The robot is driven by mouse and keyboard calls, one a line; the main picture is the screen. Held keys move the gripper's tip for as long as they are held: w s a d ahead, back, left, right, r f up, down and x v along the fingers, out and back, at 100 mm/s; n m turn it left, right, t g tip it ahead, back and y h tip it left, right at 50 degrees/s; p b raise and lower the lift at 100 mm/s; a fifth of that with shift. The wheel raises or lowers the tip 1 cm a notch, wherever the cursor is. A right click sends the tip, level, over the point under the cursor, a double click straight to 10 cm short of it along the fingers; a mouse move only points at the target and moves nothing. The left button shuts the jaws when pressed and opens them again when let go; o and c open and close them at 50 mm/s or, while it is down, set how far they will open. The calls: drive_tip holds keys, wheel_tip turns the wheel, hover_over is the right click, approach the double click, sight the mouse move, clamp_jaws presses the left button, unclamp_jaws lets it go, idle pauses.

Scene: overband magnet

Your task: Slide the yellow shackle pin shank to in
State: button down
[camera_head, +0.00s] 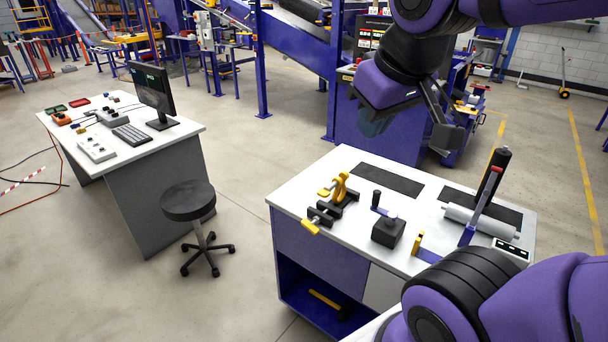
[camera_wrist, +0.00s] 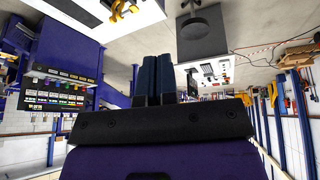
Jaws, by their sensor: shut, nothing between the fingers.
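The yellow shackle (camera_head: 342,186) stands upright in a black fixture (camera_head: 334,208) at the left of the white workbench top. A yellow pin end (camera_head: 325,192) sticks out to its left; how far the shank sits in the shackle is too small to tell. Part of the yellow shackle also shows upside down at the top of the wrist view (camera_wrist: 119,9). My gripper (camera_head: 374,124) hangs in the air above and behind the bench, well apart from the shackle. In the wrist view its two dark blue fingers (camera_wrist: 153,78) are together and empty.
On the bench (camera_head: 300,193), a black block with a lever (camera_head: 388,231) stands right of the shackle. A tall red-and-black lever (camera_head: 487,198) and a grey roller (camera_head: 482,222) are farther right.

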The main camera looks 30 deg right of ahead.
drive_tip(key=w+d+f+n+g+h, duration=0.25)
drive_tip(key=w+n, duration=0.25)
drive_tip(key=w, duration=0.3)
drive_tip(key=n, duration=1.7)
hover_over(325, 191)
drive_tip(key=s+a, duration=0.4)
drive_tip(key=a, duration=0.4)
wheel_tip(325, 191, down, 25)
drive_tip(key=shift+g+h, duration=0.45)
drive_tip(key=w+d+f, duration=0.1)
drive_tip(key=d+f, duration=0.1)
drive_tip(key=f, duration=0.1)
drive_tip(key=w+d+f, duration=0.1)
drive_tip(key=d+f, duration=0.1)
drive_tip(key=f, duration=0.1)
drive_tip(key=w+d+f, duration=0.1)
drive_tip(key=f, duration=0.2)
drive_tip(key=shift+d, duration=0.4)
drive_tip(key=shift+w+d, duration=0.25)
drive_tip(key=shift+d, duration=0.3)
